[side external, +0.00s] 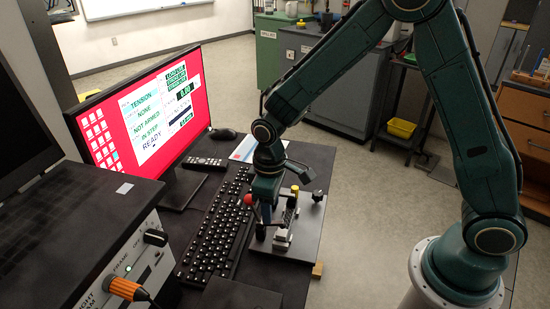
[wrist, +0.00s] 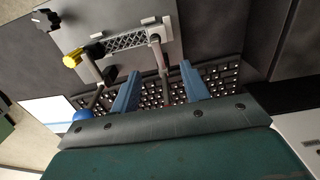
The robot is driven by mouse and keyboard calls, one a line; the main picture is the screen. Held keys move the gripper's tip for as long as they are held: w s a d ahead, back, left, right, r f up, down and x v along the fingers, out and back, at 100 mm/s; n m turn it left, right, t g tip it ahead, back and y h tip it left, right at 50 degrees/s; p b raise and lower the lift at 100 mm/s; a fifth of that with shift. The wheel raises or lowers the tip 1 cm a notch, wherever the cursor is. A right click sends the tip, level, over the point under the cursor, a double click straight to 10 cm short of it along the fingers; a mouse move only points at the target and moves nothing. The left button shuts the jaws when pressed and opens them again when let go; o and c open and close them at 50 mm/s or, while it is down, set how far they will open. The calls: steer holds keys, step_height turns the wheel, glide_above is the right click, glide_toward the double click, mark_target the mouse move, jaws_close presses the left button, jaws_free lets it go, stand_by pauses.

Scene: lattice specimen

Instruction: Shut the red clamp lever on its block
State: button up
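A grey plate (side external: 309,226) carries the lattice specimen (wrist: 125,42) between two end blocks. The red lever knob (side external: 249,199) shows beside my gripper (side external: 265,222) in the side view. In the wrist view, my gripper (wrist: 160,68) is open, its two blue fingers apart. A thin grey lever arm (wrist: 164,74) runs from the right-hand block (wrist: 155,32) into the gap between them. Its knob end is hidden by the gripper body. Another lever with a blue knob (wrist: 82,115) lies left of the fingers. I cannot tell whether a finger touches the lever.
A yellow knob (wrist: 72,59) and a black knob (side external: 317,196) stand on the fixture. A black keyboard (side external: 216,222) lies close beside the plate, under the fingers in the wrist view. A monitor (side external: 145,115) and a control box (side external: 125,275) stand to the left.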

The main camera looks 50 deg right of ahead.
mark_target(249, 196)
stand_by(0.3)
steer(key=shift+r, duration=2.75)
steer(key=shift+w, duration=0.1)
steer(key=shift+w+a+r, duration=0.4)
steer(key=shift+w+r, duration=0.1)
steer(key=shift+w, duration=0.25)
steer(key=shift+w+a+r, duration=0.35)
steer(key=shift+w+r, duration=0.2)
steer(key=shift+w, duration=0.15)
steer(key=shift+w+a+r, duration=0.4)
steer(key=shift+w+r, duration=0.1)
steer(key=shift+w, duration=0.25)
steer(key=shift+f, duration=0.15)
steer(key=shift+f, duration=4.05)
